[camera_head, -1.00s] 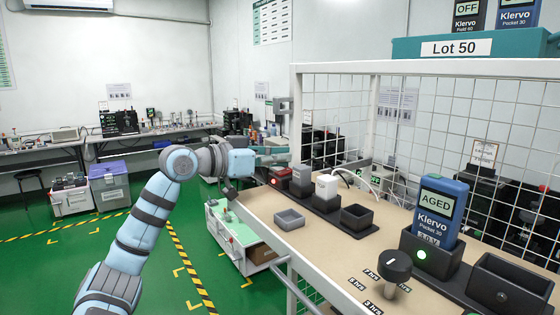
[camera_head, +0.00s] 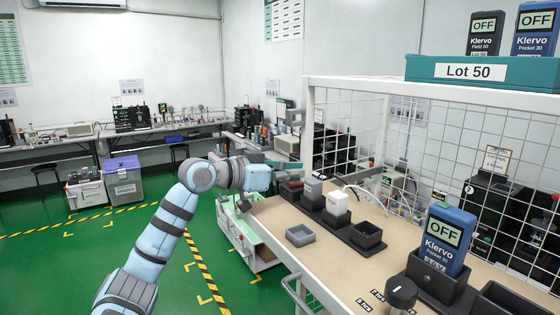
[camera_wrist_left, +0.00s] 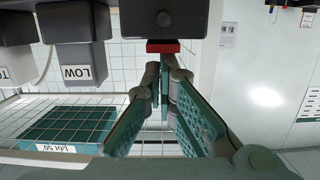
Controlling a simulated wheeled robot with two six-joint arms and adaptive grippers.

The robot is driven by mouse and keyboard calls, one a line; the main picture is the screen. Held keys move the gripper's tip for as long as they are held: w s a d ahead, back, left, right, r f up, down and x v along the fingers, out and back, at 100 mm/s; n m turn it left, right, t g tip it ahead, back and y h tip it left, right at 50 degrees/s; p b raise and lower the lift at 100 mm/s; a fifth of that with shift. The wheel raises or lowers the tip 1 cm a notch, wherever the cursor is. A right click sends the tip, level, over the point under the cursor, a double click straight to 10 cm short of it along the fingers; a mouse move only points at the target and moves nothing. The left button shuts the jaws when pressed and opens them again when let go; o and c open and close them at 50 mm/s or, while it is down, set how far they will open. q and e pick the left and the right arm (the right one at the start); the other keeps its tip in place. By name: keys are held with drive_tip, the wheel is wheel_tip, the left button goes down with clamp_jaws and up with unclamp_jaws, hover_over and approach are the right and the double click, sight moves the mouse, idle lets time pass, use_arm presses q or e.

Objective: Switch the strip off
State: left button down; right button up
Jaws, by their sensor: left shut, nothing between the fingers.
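The dark strip (camera_head: 328,217) lies along the far end of the bench in the head view, with a grey block (camera_head: 313,187) and a white block (camera_head: 337,203) standing in it. A red rocker (camera_wrist_left: 163,46) shows at the end of a dark housing in the left wrist view. My left gripper (camera_wrist_left: 163,68) is shut and empty, its fingertips close to the red rocker; I cannot tell whether they touch. In the head view the left gripper (camera_head: 290,170) hovers at the strip's far end. The blue tester (camera_head: 446,240) reads OFF in its cradle. My right gripper is not in view.
A small grey tray (camera_head: 300,235) sits on the bench before the strip. A black knob (camera_head: 401,293) stands near the front. A white-framed mesh (camera_head: 440,130) rises behind the bench, with a teal Lot 50 box (camera_head: 480,72) above it. Bare bench lies between tray and knob.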

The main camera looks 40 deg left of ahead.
sight(294, 183)
use_arm(q)
wheel_tip(294, 183, up, 5)
drive_tip(key=p, duration=0.5)
drive_tip(key=shift+w+r, duration=0.15)
drive_tip(key=b+v, duration=0.6)
drive_tip(key=v, duration=0.3)
drive_tip(key=shift+s+r, duration=0.25)
drive_tip(key=shift+r, duration=0.15)
drive_tip(key=shift+a, duration=0.15)
